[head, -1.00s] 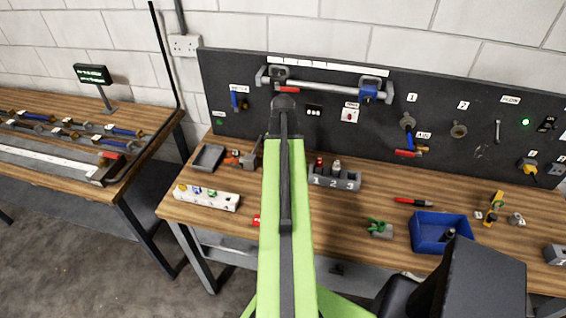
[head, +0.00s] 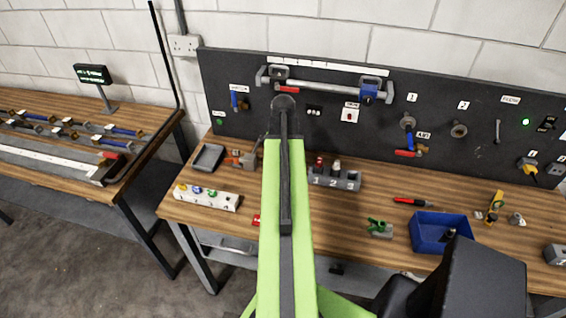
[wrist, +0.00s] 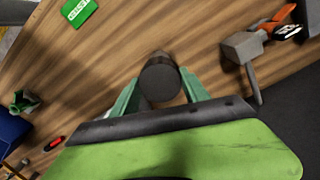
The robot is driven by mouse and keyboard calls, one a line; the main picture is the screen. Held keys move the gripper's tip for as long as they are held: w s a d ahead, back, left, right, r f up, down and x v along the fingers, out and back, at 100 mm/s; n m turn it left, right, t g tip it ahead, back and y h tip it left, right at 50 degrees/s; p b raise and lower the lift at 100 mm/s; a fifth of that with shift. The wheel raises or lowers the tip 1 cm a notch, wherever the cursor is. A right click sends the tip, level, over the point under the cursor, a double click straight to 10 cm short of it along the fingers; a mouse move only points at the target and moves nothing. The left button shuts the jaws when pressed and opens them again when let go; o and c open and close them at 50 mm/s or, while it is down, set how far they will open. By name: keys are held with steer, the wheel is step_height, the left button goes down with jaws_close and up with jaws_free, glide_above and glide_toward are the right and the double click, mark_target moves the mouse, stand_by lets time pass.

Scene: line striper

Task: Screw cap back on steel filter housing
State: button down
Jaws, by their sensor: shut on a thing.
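In the wrist view my gripper (wrist: 160,92) has its green fingers closed on the two sides of a dark round-ended piece (wrist: 160,82), which looks like the cap. Its flat dark end faces the camera, and a greyish rounded part shows just behind it. I cannot tell whether that part is the steel filter housing or belongs to the held piece, nor whether the threads are engaged. In the head view my own arm hides the gripper and the held piece. I cannot pick out the housing with certainty there.
A grey clamp-like tool with an orange part (wrist: 243,48) stands right of the gripper in the wrist view. A green card (wrist: 78,10) lies upper left. The head view shows a numbered rack (head: 334,179), a blue bin (head: 428,246) and a red pen (head: 412,202) on the bench.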

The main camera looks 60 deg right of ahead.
steer(key=m, duration=0.4)
steer(key=shift+c, duration=0.8)
jaws_free()
step_height(320, 180, up, 7)
steer(key=p, duration=0.7)
steer(key=shift+r, duration=0.1)
